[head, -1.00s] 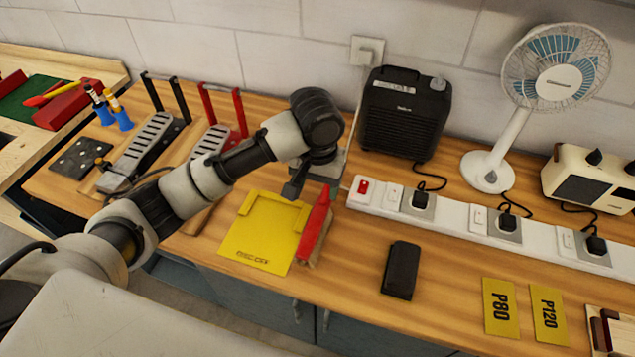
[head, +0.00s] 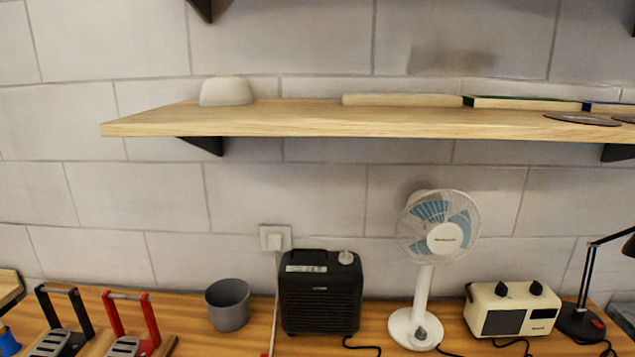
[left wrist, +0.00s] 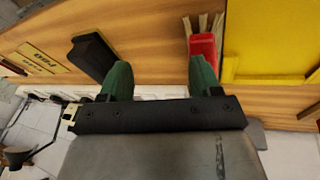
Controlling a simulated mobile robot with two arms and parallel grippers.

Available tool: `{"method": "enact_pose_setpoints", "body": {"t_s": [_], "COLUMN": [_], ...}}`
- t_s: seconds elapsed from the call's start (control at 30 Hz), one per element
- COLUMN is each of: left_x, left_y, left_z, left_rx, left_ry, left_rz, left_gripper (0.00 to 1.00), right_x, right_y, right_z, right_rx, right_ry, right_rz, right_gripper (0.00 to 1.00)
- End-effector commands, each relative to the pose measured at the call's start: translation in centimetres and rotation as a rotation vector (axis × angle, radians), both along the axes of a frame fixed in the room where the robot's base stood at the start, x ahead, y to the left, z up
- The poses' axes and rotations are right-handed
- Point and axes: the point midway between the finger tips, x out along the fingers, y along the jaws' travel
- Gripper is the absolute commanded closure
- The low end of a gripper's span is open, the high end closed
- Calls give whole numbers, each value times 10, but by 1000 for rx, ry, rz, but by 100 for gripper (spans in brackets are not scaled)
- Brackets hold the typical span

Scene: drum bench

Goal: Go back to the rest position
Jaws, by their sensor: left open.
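My left gripper (left wrist: 160,82) shows in the left wrist view with its two green fingers spread wide apart and nothing between them. Bare wooden bench top lies past the fingertips. A red-handled brush (left wrist: 204,50) lies just beyond the right finger, beside a yellow tray (left wrist: 268,45). A black block (left wrist: 93,56) lies beyond the left finger. Whether the fingers touch either one I cannot tell. Neither arm shows in the head view now, and my right gripper is not in view.
In the head view a wooden shelf (head: 300,119) runs along the wall. Below it on the bench stand a grey cup (head: 228,304), a black heater (head: 320,295), a white fan (head: 423,290) and a cream radio (head: 512,310). A power strip (left wrist: 150,92) lies behind the gripper.

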Motion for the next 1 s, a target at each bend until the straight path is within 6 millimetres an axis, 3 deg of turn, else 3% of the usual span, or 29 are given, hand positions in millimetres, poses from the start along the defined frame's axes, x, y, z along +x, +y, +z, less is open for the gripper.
{"method": "enact_pose_setpoints", "body": {"t_s": [0.03, 0.33, 0.77, 1.0], "left_x": [-13, -67, -132, -117], "left_y": [3, 43, 107, 105], "left_z": [-5, -18, -19, -81], "left_rx": [-11, 40, 228, 231], "left_ry": [-11, -99, -129, -107], "left_rz": [6, 57, 110, 100], "left_gripper": [36, 36, 36, 36], "right_x": [0, 0, 0, 0], "right_y": [0, 0, -1, -1], "right_z": [0, 0, 0, -6], "right_rx": [0, 0, -1, -2], "right_ry": [0, 0, 0, 0], "right_rz": [0, 0, 1, 1], "right_gripper": [57, 57, 57, 57]}}
